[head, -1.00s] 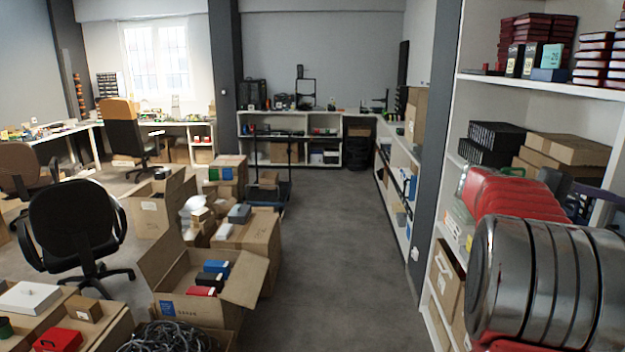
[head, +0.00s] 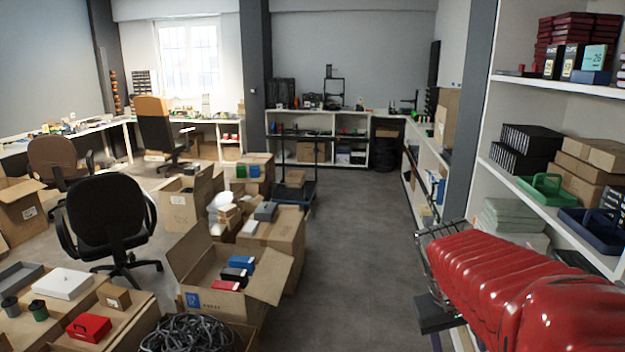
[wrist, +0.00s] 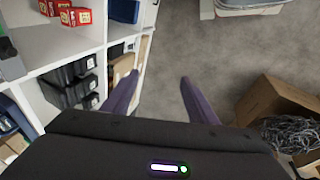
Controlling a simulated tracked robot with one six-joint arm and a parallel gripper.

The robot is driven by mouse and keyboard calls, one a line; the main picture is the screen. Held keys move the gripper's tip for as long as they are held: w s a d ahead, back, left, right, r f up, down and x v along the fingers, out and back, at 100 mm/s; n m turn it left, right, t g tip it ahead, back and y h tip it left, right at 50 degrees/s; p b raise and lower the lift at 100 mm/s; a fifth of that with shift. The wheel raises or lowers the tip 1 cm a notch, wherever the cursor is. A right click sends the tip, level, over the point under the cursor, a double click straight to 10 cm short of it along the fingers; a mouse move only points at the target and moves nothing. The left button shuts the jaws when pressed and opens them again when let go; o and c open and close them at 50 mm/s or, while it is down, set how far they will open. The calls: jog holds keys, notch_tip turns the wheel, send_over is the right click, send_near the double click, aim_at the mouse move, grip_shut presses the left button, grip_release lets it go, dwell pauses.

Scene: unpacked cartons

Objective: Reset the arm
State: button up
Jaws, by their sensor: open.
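My gripper (wrist: 154,88) shows in the wrist view with its two purple fingers spread apart. Nothing is between them, and bare grey floor shows beyond. In the head view, my red arm (head: 510,290) fills the lower right, in front of the white shelf unit. The gripper cannot be made out clearly there.
The white shelf unit (head: 480,110) stands close on the right, holding black boxes (head: 530,140) and a green tray (head: 553,190). An open carton (head: 262,292) and a carton of cables (head: 190,335) line the left. The grey floor (head: 355,260) between is clear.

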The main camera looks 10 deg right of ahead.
jog(key=s+a+n+t+y, duration=0.1)
jog(key=s+a+t+y, duration=0.1)
jog(key=a, duration=0.9)
jog(key=s+a+r+n+t+y, duration=0.1)
jog(key=s+a+n+t+y, duration=0.1)
jog(key=a, duration=0.9)
jog(key=shift+s+a+t, duration=0.25)
jog(key=shift+t, duration=0.25)
jog(key=shift+c, duration=0.5)
